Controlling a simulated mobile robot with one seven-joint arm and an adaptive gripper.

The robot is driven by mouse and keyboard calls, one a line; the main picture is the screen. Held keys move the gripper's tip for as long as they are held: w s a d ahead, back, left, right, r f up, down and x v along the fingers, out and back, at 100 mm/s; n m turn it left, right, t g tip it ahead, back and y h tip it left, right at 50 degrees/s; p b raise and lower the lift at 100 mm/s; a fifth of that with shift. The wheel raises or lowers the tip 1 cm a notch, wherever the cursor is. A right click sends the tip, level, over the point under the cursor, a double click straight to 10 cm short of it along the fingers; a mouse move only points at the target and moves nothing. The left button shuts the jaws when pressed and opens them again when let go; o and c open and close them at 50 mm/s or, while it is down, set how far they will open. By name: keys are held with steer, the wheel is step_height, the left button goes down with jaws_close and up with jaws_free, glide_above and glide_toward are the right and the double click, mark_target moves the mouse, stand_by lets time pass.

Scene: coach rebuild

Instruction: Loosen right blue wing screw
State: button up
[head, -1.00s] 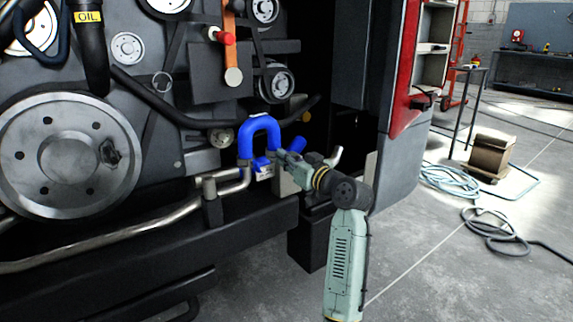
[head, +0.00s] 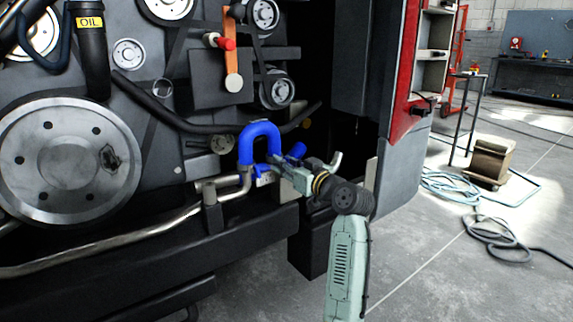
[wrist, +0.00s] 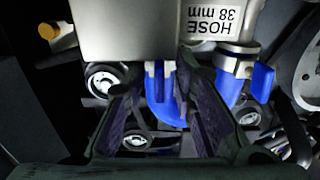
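A blue U-shaped hose (head: 260,132) stands on pipe ends at the engine's lower right. In the wrist view, the right blue wing screw (wrist: 158,84) appears between the two fingers of my gripper (wrist: 160,80), just below a pale labelled block. The fingers look open, one on each side of it, with narrow gaps; contact is not clear. Another blue wing (wrist: 262,82) sits on a metal clamp to the right in that view.
The pale block marked "HOSE 38 mm" (wrist: 135,28) is close to the fingers. A metal pipe (head: 120,240) runs along the dark frame at lower left. A large pulley (head: 60,165) is left. The red and grey body panel (head: 395,175) stands to the right, with open floor beyond.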

steer(key=v, duration=1.2)
